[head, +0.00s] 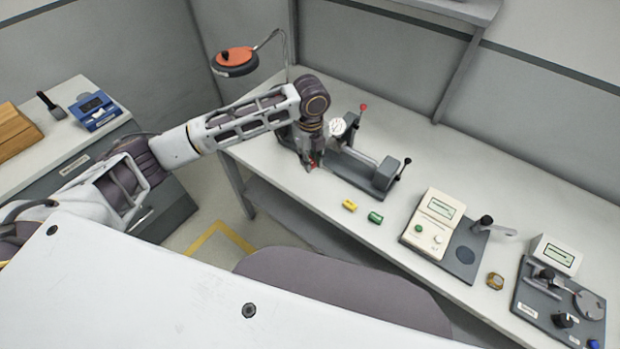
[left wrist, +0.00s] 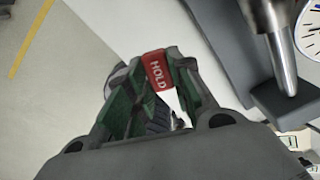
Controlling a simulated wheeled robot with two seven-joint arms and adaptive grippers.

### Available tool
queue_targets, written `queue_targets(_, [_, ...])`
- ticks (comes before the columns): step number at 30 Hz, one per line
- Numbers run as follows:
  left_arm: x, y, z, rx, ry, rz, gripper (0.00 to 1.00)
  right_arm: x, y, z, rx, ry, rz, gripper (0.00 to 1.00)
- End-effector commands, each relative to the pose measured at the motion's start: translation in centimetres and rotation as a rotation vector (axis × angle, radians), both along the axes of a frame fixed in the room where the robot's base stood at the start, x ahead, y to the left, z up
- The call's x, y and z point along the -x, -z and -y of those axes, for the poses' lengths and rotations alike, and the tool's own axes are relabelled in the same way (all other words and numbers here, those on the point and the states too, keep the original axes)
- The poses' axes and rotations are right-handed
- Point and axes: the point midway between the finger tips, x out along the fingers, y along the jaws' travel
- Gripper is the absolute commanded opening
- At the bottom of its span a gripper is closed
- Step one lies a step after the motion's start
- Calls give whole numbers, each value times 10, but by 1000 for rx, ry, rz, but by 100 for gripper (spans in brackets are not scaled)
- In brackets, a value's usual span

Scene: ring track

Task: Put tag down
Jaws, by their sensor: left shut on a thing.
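A red tag with the word HOLD (left wrist: 157,72) and a white lower part sits between the fingers of my left gripper (left wrist: 155,100) in the left wrist view. The gripper is shut on the tag. In the head view my left gripper (head: 311,163) points down at the far left end of the bench, beside a dark bench instrument with a dial. A bit of red shows at its fingertips. I cannot tell whether the tag touches the bench. My right gripper is not in view.
The dark instrument (head: 352,172) with a red-knobbed lever stands right of the gripper. A yellow piece (head: 349,205) and a green piece (head: 375,217) lie near the bench's front edge. A white meter (head: 436,222) stands further right. A red lamp (head: 235,62) hangs behind my arm.

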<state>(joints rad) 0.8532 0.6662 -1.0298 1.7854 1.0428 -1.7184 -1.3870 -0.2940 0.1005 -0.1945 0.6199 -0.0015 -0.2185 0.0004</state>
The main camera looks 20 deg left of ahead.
Motion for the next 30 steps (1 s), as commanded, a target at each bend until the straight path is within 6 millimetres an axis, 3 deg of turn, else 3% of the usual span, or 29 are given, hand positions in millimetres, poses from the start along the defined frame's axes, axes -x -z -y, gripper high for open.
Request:
queue_targets(9, [0, 36, 0, 0, -1, -1, 6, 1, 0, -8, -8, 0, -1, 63])
queue_targets(23, [1, 42, 0, 0, 0, -1, 6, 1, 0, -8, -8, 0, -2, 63])
queue_targets(30, [1, 66, 0, -1, 1, -3, 6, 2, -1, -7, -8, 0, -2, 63])
